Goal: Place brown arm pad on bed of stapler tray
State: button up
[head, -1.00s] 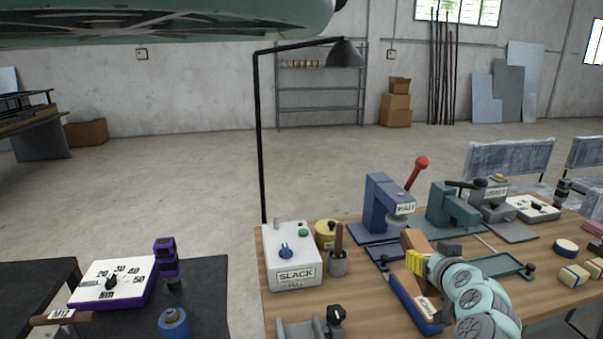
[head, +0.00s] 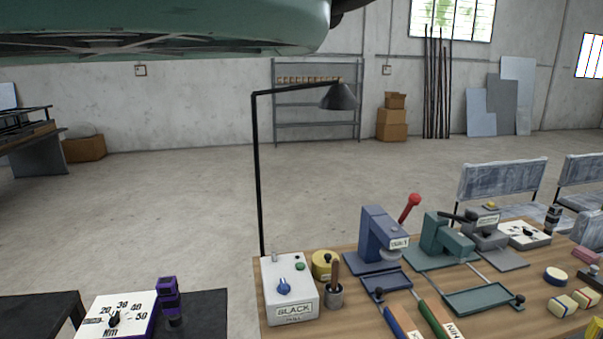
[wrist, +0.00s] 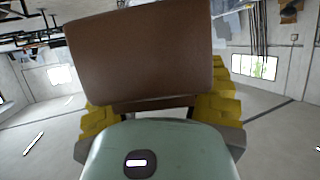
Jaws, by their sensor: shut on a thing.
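A brown pad (wrist: 145,55) with rounded corners fills the upper middle of the wrist view. My gripper (wrist: 160,106) is shut on it, with yellow ridged fingers at both sides of its lower end. My gripper and the pad are out of the head view. On the wooden bench in the head view, a teal press (head: 447,240) with a black lever has a flat teal tray (head: 485,300) in front of it. The tray looks empty and a rod runs to it. A blue press (head: 383,236) with a red-knobbed handle has a small blue tray (head: 386,281). Their labels are unreadable.
Long blue and green bins (head: 438,322) lie at the front. Striped blocks (head: 562,304) lie at right. A lamp (head: 338,97) rises behind.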

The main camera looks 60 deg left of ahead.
notch_tip(320, 180, up, 37)
jog(key=p, duration=3.6)
jog(key=shift+a, duration=0.2)
jog(key=shift+f, duration=0.15)
jog(key=a+f+n+g+y+b, duration=0.3)
jog(key=a+f+n+y+b, duration=0.45)
jog(key=a+f+b, duration=1.55)
jog(key=s+a+f+n+g+y+b, duration=0.1)
jog(key=s+a+f+n+b, duration=0.1)
jog(key=f+b, duration=0.6)
jog(key=s+a+f+n+g+y+b, duration=0.2)
jog(key=s+a+f+b, duration=0.3)
jog(key=f, duration=0.8)
jog(key=s+a+f+n+g+y+b, duration=0.2)
jog(key=a+f+b, duration=0.5)
jog(key=f+b, duration=0.4)
jog(key=shift+s+b, duration=0.6)
jog(key=shift+s, duration=0.25)
